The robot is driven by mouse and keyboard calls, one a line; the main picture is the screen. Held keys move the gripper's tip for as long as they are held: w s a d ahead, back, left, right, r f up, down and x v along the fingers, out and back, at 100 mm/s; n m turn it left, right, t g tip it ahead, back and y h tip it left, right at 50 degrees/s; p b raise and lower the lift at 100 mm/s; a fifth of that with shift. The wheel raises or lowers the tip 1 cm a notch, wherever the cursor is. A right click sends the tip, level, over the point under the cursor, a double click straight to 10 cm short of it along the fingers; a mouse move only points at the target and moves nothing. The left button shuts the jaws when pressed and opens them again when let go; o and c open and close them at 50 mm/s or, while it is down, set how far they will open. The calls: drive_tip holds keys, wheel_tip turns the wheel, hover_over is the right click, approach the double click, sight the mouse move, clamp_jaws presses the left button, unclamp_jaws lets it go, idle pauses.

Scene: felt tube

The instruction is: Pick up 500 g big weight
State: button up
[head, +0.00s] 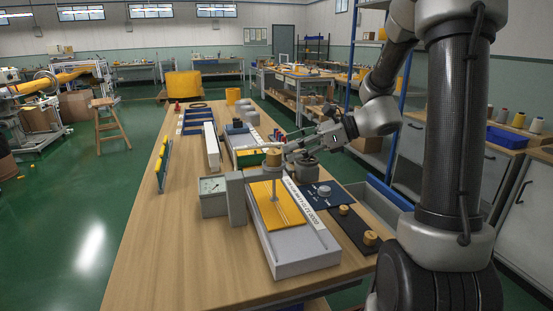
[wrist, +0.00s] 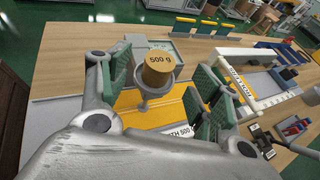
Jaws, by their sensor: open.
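The 500 g big weight (wrist: 158,71) is a brass-coloured cylinder with "500 g" on its top. It sits upright in a small grey cup on a thin post above a yellow plate. In the head view the weight (head: 273,157) stands on that post, over the grey testing device (head: 303,258). My gripper (wrist: 154,82) is open, with one green-padded finger on each side of the weight in the wrist picture. I see no finger touching it. In the head view my gripper (head: 288,149) reaches in from the right, close beside the weight.
A dark mat (head: 346,228) right of the device holds smaller brass weights (head: 370,238). A grey gauge box (head: 213,196) and upright block (head: 236,197) stand left of the post. More devices sit farther back. The table's front left (head: 170,260) is clear.

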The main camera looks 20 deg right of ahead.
sight(275, 152)
drive_tip(key=x, duration=0.5)
drive_tip(key=shift+w, duration=0.1)
